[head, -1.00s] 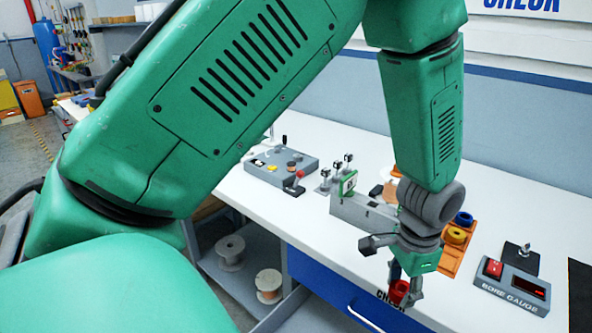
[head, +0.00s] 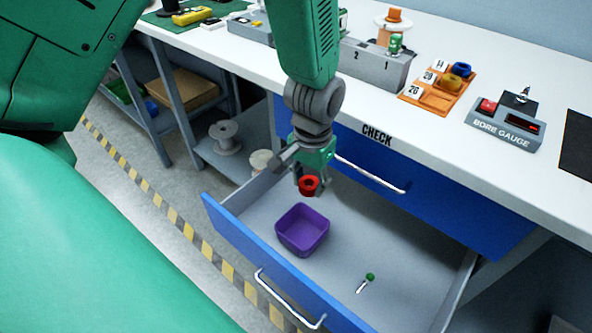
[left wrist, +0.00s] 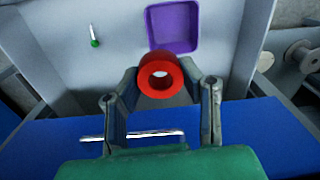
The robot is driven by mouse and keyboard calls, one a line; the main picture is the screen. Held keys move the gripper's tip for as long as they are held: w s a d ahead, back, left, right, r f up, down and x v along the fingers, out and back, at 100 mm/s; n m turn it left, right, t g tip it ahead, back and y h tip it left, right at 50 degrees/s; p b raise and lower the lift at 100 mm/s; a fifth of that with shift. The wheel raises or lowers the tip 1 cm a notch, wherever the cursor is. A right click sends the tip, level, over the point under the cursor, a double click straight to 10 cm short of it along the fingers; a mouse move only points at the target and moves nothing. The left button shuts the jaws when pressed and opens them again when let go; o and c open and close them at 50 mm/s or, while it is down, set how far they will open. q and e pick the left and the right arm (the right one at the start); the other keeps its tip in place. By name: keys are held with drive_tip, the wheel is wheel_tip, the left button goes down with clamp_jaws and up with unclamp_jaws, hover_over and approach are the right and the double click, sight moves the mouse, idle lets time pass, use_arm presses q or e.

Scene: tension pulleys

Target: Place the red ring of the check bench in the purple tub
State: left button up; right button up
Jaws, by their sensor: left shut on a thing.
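The red ring (head: 308,185) is held between the fingers of my left gripper (head: 310,180), which is shut on it. The ring also shows in the left wrist view (left wrist: 160,76) between the two fingertips (left wrist: 160,90). The purple tub (head: 302,230) is an open square box inside the pulled-out drawer. In the head view the ring is above the drawer, near the tub's far side. My right gripper is not in view.
The open drawer (head: 390,290) has a blue front and also holds a small green-ended item (head: 370,277). A closed blue drawer (head: 440,195) is under the white bench. On top are an orange tray (head: 432,104) with rings and a bore gauge (head: 505,125).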

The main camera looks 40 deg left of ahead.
use_arm(q)
wheel_tip(320, 180, down, 9)
drive_tip(key=a+b, duration=0.3)
drive_tip(key=b, duration=1.1)
hover_over(302, 236)
drive_tip(key=f, duration=1.2)
drive_tip(key=shift+a+f, duration=0.2)
drive_tip(key=shift+f, duration=0.15)
drive_tip(key=shift+d+f+b, duration=0.25)
drive_tip(key=shift+f+b, duration=0.25)
drive_tip(key=shift+f, duration=0.15)
drive_tip(key=f, duration=0.1)
drive_tip(key=f+b, duration=0.1)
drive_tip(key=shift+d+f, duration=0.2)
drive_tip(key=shift+f, duration=0.15)
drive_tip(key=shift+a, duration=0.2)
drive_tip(key=o, duration=1.2)
drive_tip(key=shift+a, duration=0.1)
